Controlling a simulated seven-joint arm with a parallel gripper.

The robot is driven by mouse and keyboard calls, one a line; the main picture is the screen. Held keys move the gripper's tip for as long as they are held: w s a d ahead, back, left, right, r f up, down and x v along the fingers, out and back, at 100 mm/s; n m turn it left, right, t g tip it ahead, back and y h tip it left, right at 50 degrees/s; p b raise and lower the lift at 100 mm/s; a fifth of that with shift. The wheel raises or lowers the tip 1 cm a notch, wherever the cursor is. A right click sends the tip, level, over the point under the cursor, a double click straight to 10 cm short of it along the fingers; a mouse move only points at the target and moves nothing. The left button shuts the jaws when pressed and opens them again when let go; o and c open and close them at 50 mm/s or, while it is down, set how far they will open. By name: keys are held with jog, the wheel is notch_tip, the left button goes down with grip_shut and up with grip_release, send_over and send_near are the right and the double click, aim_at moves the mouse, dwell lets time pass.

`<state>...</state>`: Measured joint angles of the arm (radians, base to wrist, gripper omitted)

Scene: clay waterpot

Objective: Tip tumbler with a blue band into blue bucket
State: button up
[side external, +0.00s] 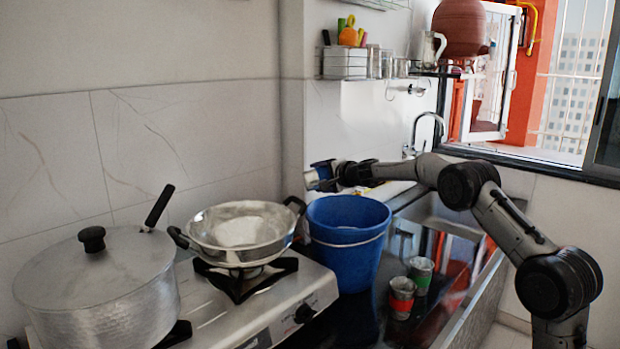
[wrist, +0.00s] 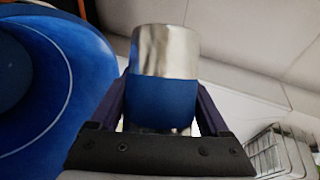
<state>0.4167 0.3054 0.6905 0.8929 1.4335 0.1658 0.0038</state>
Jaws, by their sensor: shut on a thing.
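The tumbler with a blue band (wrist: 165,55) is steel and sits between the two fingers of my gripper (wrist: 160,105), which is shut on it. In the side external view the tumbler (side external: 323,170) is held tilted above the back rim of the blue bucket, at the end of my gripper (side external: 330,176). The blue bucket (side external: 348,240) stands upright on the dark counter beside the stove. In the wrist view the bucket (wrist: 85,70) fills the left side, next to the tumbler. The tumbler's contents cannot be seen.
Two tumblers, one with a red band (side external: 401,298) and one with a green band (side external: 421,272), stand right of the bucket near the sink (side external: 440,220). A pan (side external: 240,232) and a lidded pot (side external: 98,290) are at left. A wall rack (side external: 345,64) hangs above.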

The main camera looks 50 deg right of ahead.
jog(key=shift+a+n+g+h, duration=0.1)
jog(key=shift+n+g+h, duration=0.2)
jog(key=shift+n+g, duration=0.15)
jog(key=shift+n, duration=0.35)
jog(key=shift+w+r, duration=0.1)
jog(key=shift+w, duration=0.1)
jog(key=shift+w+a+r, duration=0.2)
jog(key=shift+w+r, duration=0.1)
jog(key=shift+s+f, duration=0.1)
jog(key=shift+s+d+f, duration=0.2)
jog(key=shift+s+f, duration=0.05)
jog(key=shift+s, duration=0.05)
jog(key=shift+a+r+n+g+h, duration=0.1)
jog(key=shift+n+g+h, duration=0.2)
jog(key=shift+g, duration=0.05)
